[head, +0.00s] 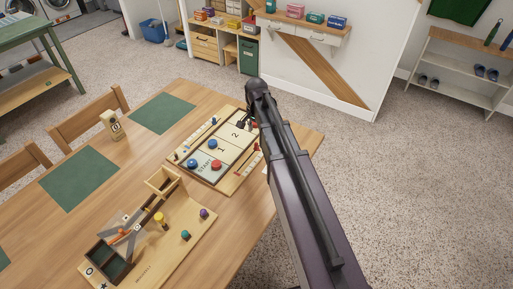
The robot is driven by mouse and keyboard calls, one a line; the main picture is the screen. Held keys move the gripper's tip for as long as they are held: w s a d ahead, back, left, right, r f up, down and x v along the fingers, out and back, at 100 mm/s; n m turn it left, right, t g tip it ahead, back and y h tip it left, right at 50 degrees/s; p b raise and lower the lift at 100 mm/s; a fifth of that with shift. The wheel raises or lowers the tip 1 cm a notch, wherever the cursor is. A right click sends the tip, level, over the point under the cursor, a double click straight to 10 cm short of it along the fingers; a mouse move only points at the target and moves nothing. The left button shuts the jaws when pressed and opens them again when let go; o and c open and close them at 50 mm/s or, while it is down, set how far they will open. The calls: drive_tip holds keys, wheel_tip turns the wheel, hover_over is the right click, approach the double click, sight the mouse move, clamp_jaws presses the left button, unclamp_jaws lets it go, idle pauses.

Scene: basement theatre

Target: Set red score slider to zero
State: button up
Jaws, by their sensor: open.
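A wooden game board (182,167) lies on the table, with lanes marked START, 1 and 2. A pale score strip with small red parts (250,162) runs along its right side; the red slider is too small to make out with certainty, and I cannot read its value. Another score strip (201,132) runs along the left side. Two blue discs (193,163) and a red disc (216,165) sit on the lanes. My gripper (243,124) is open over the far right part of the board, and my arm hides some of that end. Contact cannot be told.
A wooden ramp toy (178,246) with coloured pegs stands at the table's near side. Green placemats (162,113) and a small wooden counter block (111,125) lie to the left. Chairs (88,122) line the left edge. A shelf (460,75) stands far right, with open floor before it.

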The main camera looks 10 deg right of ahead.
sight(256, 143)
drive_tip(key=shift+f+b, duration=3.7)
drive_tip(key=shift+f, duration=0.25)
clamp_jaws()
